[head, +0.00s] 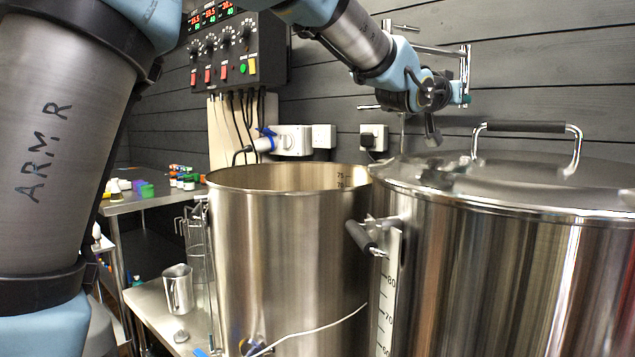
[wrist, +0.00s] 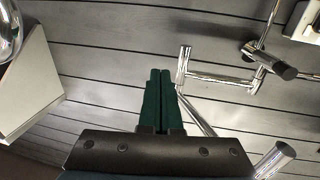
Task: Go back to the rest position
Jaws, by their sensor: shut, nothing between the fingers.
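My gripper (wrist: 160,74) shows in the wrist view with its two dark green fingers side by side, shut and empty. Bare dark wall boards lie beyond the fingertips. In the head view my arm reaches across the top of the picture, and its end is above the left part of the lidded steel kettle (head: 500,245), near the back wall. The finger shape is hard to make out there. No object is held.
An open steel kettle (head: 285,230) stands left of the lidded one. The lid handle (head: 525,127) rises at right. Metal pipework (head: 466,65) on the wall is close behind my arm's end; bars (wrist: 222,80) show near the fingers. A control box (head: 232,50) hangs at upper left.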

